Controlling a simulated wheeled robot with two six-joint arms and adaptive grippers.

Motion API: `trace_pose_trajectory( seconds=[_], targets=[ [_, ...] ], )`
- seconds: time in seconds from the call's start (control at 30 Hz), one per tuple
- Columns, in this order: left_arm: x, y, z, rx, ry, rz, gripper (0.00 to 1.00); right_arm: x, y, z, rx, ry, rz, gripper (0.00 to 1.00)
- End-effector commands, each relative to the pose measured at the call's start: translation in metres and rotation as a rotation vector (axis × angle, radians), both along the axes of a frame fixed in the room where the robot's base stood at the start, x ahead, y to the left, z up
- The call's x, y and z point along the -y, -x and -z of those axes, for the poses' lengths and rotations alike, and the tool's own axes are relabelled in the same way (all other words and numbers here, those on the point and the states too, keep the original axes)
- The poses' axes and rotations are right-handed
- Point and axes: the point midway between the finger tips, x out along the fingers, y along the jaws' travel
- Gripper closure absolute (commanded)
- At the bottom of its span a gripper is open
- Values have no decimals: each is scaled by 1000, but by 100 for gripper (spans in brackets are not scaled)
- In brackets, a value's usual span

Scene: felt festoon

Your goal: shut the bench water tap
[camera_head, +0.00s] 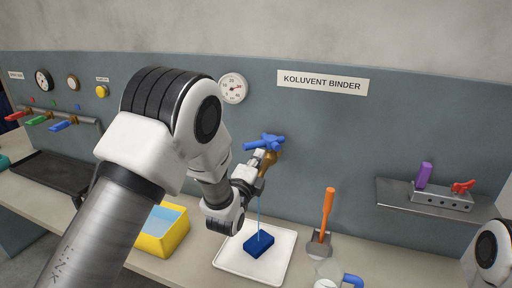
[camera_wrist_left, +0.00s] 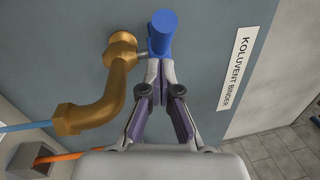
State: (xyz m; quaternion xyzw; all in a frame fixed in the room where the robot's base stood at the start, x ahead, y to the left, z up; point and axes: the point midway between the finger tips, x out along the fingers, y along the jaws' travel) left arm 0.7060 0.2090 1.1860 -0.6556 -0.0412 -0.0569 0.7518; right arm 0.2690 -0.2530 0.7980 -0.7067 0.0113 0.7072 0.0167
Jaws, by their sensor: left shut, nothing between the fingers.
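The brass tap (camera_head: 270,160) has a blue handle (camera_head: 264,142) and sticks out from the grey back panel. A thin blue stream of water (camera_head: 259,218) runs from its spout down to a dark blue block (camera_head: 259,244) on a white tray (camera_head: 228,262). My left gripper (camera_head: 258,157) is shut and empty, its tips close by the handle. In the left wrist view the shut fingertips (camera_wrist_left: 157,66) meet the lower end of the blue handle (camera_wrist_left: 163,32), beside the brass spout (camera_wrist_left: 95,105); I cannot tell if they touch. My right gripper is out of view.
A yellow tub of water (camera_head: 182,236) stands left of the tray. An orange-handled scraper (camera_head: 326,215) and a clear jug with a blue handle (camera_head: 328,272) are to the right. A metal shelf (camera_head: 400,190) juts out further right. Smaller valves (camera_head: 62,124) line the left panel.

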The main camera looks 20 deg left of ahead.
Motion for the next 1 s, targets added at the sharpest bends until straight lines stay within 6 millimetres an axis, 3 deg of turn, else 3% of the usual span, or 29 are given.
trace_pose_trajectory(
  seconds=[0.1, 0.57, 1.0],
  targets=[
    [-7, -7, -3, -1, 0, -1, 100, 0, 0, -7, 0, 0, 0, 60],
    [-9, -8, -1, 0, -1, 6, 100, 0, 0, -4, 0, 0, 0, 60],
    [-25, -14, 2, 3, 3, 190, 100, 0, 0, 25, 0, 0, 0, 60]
  ],
)
